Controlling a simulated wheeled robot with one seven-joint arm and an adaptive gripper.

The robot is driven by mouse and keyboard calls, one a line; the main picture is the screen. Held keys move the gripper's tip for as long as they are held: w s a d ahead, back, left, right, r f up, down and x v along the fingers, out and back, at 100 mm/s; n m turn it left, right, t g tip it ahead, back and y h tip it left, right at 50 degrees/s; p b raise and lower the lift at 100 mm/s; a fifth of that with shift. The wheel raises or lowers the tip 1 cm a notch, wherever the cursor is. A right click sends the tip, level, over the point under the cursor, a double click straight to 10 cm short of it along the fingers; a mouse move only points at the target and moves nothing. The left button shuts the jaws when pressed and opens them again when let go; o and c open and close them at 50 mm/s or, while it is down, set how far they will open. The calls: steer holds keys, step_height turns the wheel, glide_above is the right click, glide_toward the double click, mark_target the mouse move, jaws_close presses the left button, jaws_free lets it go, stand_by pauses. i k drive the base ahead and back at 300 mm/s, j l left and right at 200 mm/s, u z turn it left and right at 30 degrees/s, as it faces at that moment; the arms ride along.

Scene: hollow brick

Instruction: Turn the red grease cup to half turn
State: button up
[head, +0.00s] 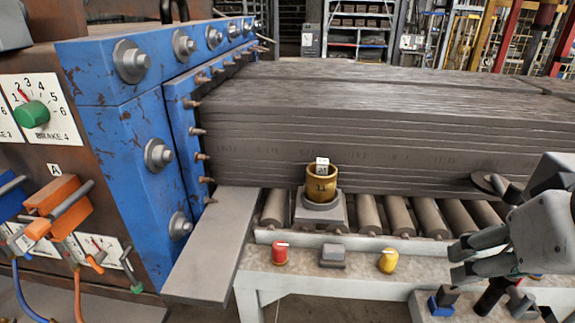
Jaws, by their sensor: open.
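The red grease cup (280,253) stands on the front ledge of the pale roller bench, left of the other small fittings there. It is a short upright red cup with a paler mark on its top; the exact angle of the mark is too small to read. My gripper (461,264) is at the right, with its fingers pointing left. It is open and empty, well to the right of the red cup and apart from it. Nothing hides the red cup.
A grey block-shaped fitting (333,255) and a yellow cup (388,260) stand between the red cup and my gripper. A brass pot (320,187) stands behind them at the rollers. Stacked grey slabs (350,130) and a blue machine frame (140,150) bound the back and left.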

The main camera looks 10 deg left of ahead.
mark_target(279, 248)
steer(key=u, duration=0.8)
steer(key=z, duration=1.25)
steer(key=k+j, duration=0.1)
steer(key=j, duration=0.75)
steer(key=k+j, duration=0.15)
steer(key=j, duration=0.25)
